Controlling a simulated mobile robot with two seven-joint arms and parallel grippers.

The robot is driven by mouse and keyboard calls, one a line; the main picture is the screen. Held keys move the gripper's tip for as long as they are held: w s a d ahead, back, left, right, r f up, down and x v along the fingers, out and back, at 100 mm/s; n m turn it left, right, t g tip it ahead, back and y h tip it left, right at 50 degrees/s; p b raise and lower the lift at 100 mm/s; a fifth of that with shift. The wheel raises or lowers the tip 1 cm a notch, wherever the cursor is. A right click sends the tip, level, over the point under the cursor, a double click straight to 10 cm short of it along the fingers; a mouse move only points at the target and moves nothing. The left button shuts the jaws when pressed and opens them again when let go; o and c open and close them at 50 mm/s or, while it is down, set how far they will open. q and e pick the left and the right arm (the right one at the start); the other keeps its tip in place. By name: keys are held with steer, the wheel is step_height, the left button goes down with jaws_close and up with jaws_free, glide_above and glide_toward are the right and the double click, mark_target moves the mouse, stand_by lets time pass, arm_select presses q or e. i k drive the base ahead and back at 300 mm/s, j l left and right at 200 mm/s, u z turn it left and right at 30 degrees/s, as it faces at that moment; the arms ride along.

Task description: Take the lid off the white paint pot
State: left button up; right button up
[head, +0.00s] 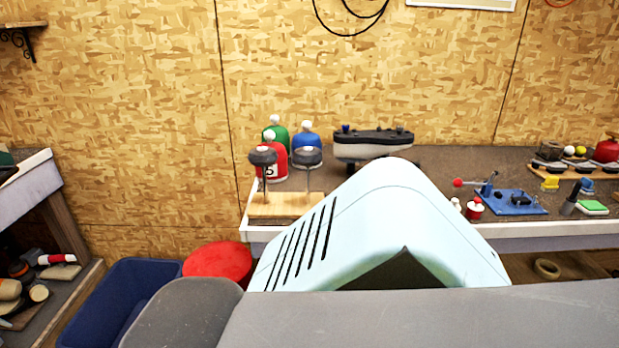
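A small white object (456,204), possibly the white paint pot, stands near the front edge of the workbench (430,165). It is too small to tell whether it has a lid on. Right beside it is a small red pot (475,208) with a white top. Neither of my grippers is in view. My own pale and grey body parts fill the lower middle and hide part of the bench front.
A blue plate (513,202) with a red-knobbed lever lies right of the pots. Club heads on a wooden block (285,206) and covers in green (280,135), red and blue stand at left. A red stool (218,262) and blue bin (120,300) stand below.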

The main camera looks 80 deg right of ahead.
mark_target(455, 202)
steer(key=z, duration=3.5)
